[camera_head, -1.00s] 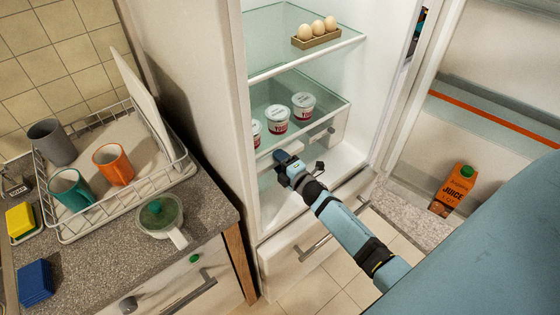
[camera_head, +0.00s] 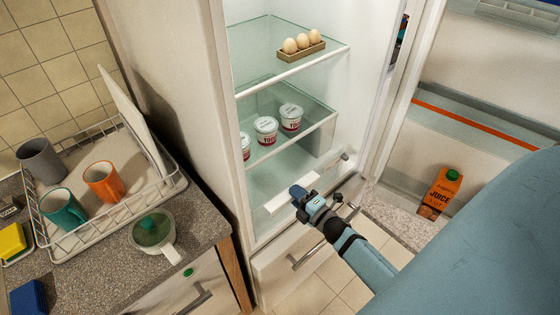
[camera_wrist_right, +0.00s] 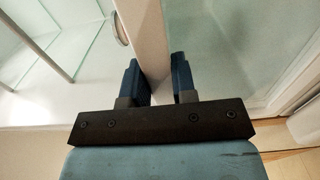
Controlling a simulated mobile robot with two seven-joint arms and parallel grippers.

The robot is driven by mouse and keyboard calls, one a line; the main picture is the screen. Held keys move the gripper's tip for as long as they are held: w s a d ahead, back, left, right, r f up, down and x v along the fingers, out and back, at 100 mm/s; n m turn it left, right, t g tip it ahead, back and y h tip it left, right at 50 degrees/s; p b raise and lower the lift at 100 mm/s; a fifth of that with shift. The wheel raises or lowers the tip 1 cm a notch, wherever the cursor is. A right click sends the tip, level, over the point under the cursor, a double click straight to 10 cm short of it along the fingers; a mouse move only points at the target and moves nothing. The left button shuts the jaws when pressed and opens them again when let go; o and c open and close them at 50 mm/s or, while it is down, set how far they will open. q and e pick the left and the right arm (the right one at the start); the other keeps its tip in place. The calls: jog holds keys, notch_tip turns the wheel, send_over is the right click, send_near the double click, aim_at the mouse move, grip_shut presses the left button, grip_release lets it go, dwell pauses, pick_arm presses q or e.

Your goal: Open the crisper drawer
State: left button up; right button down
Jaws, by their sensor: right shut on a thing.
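The crisper drawer (camera_head: 280,202) is a clear bin with a white front panel, low in the open fridge below the glass shelves. Its front stands pulled forward, out from under the lower shelf. My right gripper (camera_head: 299,192) is at the right part of this front and hides some of it. In the right wrist view the white drawer front (camera_wrist_right: 149,40) runs between the two blue fingers (camera_wrist_right: 157,82), which are shut on it. My left gripper is not in view.
Yogurt cups (camera_head: 265,129) and eggs (camera_head: 303,45) stand on the fridge shelves (camera_head: 270,85). The open fridge door with a juice carton (camera_head: 440,192) is at right. A lower drawer with a bar handle (camera_head: 308,256) sits below. The counter with a dish rack (camera_head: 110,222) is at left.

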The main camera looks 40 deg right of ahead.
jog(key=s, duration=0.9)
jog(key=shift+s+d+f+p, duration=0.3)
jog(key=shift+s, duration=0.1)
jog(key=c, duration=1.1)
grip_release()
jog(key=shift+o, duration=0.5)
jog(key=shift+w+r, duration=0.1)
jog(key=shift+w, duration=0.05)
jog(key=s+d+b, duration=0.1)
jog(key=s+b, duration=0.1)
jog(key=s, duration=1.1)
jog(key=shift+s, duration=0.4)
